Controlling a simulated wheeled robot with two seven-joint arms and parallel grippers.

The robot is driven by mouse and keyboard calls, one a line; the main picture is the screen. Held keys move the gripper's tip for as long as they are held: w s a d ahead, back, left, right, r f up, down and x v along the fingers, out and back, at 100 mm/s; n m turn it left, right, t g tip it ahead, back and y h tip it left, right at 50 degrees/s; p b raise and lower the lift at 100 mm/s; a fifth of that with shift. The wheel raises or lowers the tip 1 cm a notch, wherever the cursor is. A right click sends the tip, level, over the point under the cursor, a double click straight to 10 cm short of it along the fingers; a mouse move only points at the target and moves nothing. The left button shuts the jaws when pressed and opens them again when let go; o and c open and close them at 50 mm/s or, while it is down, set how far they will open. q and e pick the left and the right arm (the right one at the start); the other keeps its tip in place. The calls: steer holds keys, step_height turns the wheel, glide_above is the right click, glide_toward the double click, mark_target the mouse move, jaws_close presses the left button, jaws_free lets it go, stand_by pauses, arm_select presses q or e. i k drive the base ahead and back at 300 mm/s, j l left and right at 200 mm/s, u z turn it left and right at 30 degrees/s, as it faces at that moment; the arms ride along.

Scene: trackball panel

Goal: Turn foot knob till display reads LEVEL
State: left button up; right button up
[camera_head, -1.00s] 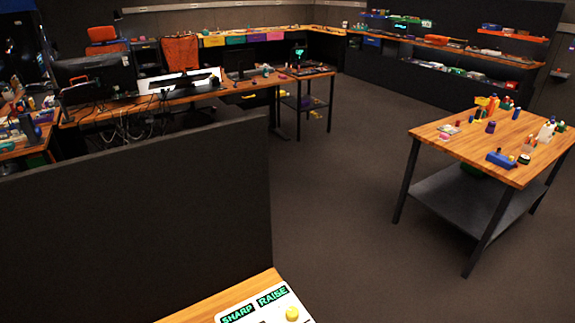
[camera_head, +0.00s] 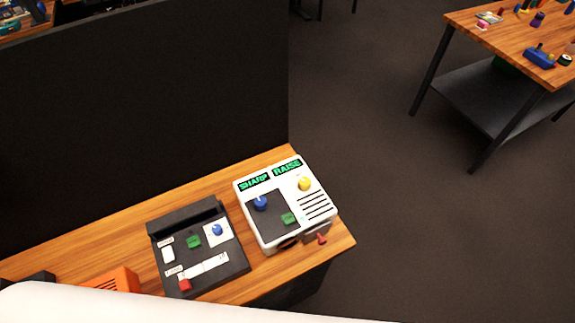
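A white panel box (camera_head: 322,212) stands near the right end of a wooden bench. Its two dark displays show green text: the left display (camera_head: 254,183) reads SHARP and the right display (camera_head: 287,168) reads RAISE. On its top are a yellow knob (camera_head: 305,184), a blue knob (camera_head: 260,203) and a green part (camera_head: 288,218). A red knob (camera_head: 321,239) sticks out low on its near right side. I cannot tell from labels which one is the foot knob. Neither gripper is in view.
A black panel (camera_head: 206,269) with blue, green and red controls stands left of the white box. An orange object (camera_head: 112,281) lies further left. A dark partition (camera_head: 140,110) rises behind the bench (camera_head: 60,248). Open floor (camera_head: 400,230) lies to the right.

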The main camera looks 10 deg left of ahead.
mark_target(304, 184)
steer(key=l, duration=0.85)
steer(key=k+l, duration=0.1)
steer(key=l, duration=0.75)
steer(key=i+u, duration=0.05)
